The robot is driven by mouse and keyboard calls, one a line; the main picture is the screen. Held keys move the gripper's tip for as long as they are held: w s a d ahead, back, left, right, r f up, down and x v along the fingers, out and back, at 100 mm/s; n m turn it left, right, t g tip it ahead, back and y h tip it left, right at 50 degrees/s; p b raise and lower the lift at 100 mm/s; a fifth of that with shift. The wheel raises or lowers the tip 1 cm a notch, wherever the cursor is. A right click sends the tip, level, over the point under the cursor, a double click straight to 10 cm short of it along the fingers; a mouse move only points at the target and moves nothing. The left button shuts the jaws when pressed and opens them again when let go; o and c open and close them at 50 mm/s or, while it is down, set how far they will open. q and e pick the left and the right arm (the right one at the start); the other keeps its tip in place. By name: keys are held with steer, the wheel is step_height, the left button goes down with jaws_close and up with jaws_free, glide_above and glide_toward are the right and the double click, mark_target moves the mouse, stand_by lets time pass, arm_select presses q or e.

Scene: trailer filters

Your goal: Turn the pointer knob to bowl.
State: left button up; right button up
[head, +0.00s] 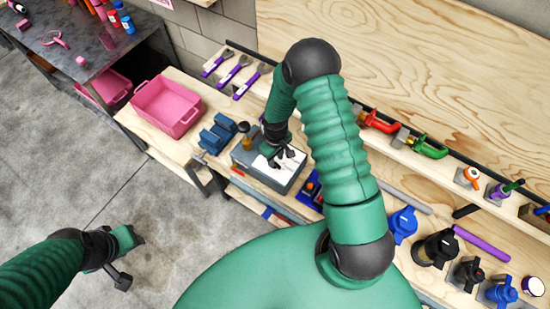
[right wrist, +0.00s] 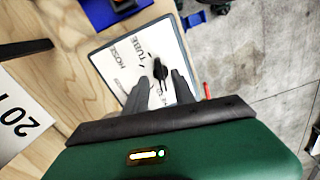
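The pointer knob (right wrist: 159,70) is small and black and stands on a white panel (right wrist: 118,62) in the right wrist view. The panel reads HOSE and TUBE; other lettering near the fingers is partly covered. In the head view the panel tops a grey box (head: 243,157) on the bench. My right gripper (head: 283,158) is over this panel. In the wrist view its dark fingers (right wrist: 160,80) are apart, one on each side of the knob; I cannot tell whether they touch it. My left gripper (head: 120,270) hangs low over the floor, away from the bench, its fingers unclear.
Purple-handled tools (head: 237,75) lie behind. Red and green clamps (head: 430,148) and several knobs and valves line the bench to the right.

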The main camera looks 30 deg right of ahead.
step_height(320, 180, down, 2)
steer(key=shift+d+f, duration=0.15)
steer(key=shift+a, duration=0.2)
steer(key=shift+c, duration=0.9)
steer(key=c, duration=0.5)
